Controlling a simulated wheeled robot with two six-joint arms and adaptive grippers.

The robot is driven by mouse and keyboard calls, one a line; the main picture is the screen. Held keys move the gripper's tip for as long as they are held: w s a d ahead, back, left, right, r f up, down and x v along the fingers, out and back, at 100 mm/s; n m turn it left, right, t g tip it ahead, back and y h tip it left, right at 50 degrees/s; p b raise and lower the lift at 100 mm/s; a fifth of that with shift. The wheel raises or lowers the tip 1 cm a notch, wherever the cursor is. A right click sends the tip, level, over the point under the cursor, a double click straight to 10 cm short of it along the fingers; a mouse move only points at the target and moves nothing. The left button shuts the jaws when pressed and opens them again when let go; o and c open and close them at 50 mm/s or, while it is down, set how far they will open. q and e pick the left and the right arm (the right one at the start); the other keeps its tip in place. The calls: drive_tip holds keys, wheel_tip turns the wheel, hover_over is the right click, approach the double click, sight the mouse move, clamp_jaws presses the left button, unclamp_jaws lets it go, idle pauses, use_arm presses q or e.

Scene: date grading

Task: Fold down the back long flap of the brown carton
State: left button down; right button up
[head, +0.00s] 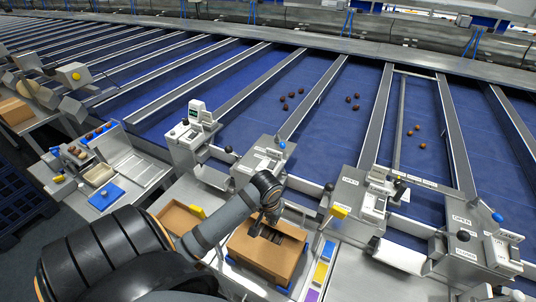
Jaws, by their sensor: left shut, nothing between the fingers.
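The brown carton (262,258) stands on the work surface at the lower middle of the head view. My left arm comes in from the left and reaches over its back side. My left gripper (262,228) is shut and empty, pointing down at the carton's top near the back edge. The gripper and its wrist cover part of the back edge, so I cannot tell how the back long flap lies or whether the fingers touch it. Dark shapes show on the carton's top right of the fingers. My right gripper is not seen.
Another brown box (180,218) lies left of the carton, partly behind my arm. Coloured blocks (321,272) stand close on the right. Grey machine stations (262,160) stand behind. Several dates (290,97) lie on the blue belts.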

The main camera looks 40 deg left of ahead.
use_arm(q)
drive_tip(key=shift+f, duration=0.1)
drive_tip(key=shift+w+f, duration=0.1)
drive_tip(key=shift+f, duration=0.15)
drive_tip(key=shift+s+b+x, duration=0.2)
drive_tip(key=shift+b+x, duration=0.4)
drive_tip(key=shift+x, duration=0.45)
drive_tip(key=shift+s+b+x, duration=0.25)
drive_tip(key=shift+b+x, duration=0.35)
drive_tip(key=shift+x, duration=0.4)
drive_tip(key=shift+d, duration=0.1)
drive_tip(key=p+v, duration=0.3)
drive_tip(key=shift+w+r, duration=0.3)
drive_tip(key=shift+w, duration=0.1)
drive_tip(key=v, duration=0.2)
drive_tip(key=w+v, duration=0.1)
drive_tip(key=v, duration=0.4)
drive_tip(key=shift+w+a+r+b, duration=0.1)
drive_tip(key=shift+a+r+b, duration=0.15)
drive_tip(key=shift+r+b, duration=0.05)
